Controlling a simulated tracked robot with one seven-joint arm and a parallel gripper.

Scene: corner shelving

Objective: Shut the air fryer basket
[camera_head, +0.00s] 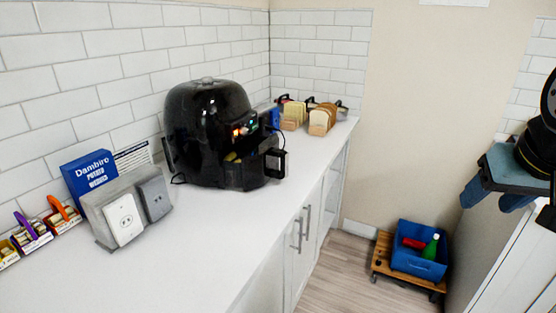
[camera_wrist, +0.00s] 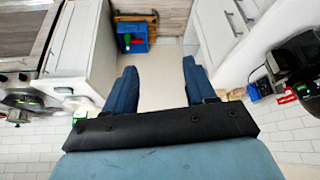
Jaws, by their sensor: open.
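The black air fryer (camera_head: 205,125) stands on the white counter against the tiled wall. Its basket (camera_head: 248,172) sticks out of the front, partly pulled out, with something yellowish inside. The basket handle (camera_head: 275,163) points toward the counter's front edge. In the wrist view the air fryer (camera_wrist: 304,62) is cut off by the right edge, and its basket cannot be made out clearly. My gripper (camera_head: 488,204) is at the right of the head view, far from the fryer. In the wrist view its two blue fingers (camera_wrist: 160,78) are spread with nothing between them.
An outlet box (camera_head: 125,218) and a blue Dambiro box (camera_head: 88,172) stand left of the fryer. Bread slices in holders (camera_head: 320,120) stand behind it. A blue crate (camera_head: 418,262) sits on a wooden dolly on the floor. The counter's front area is clear.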

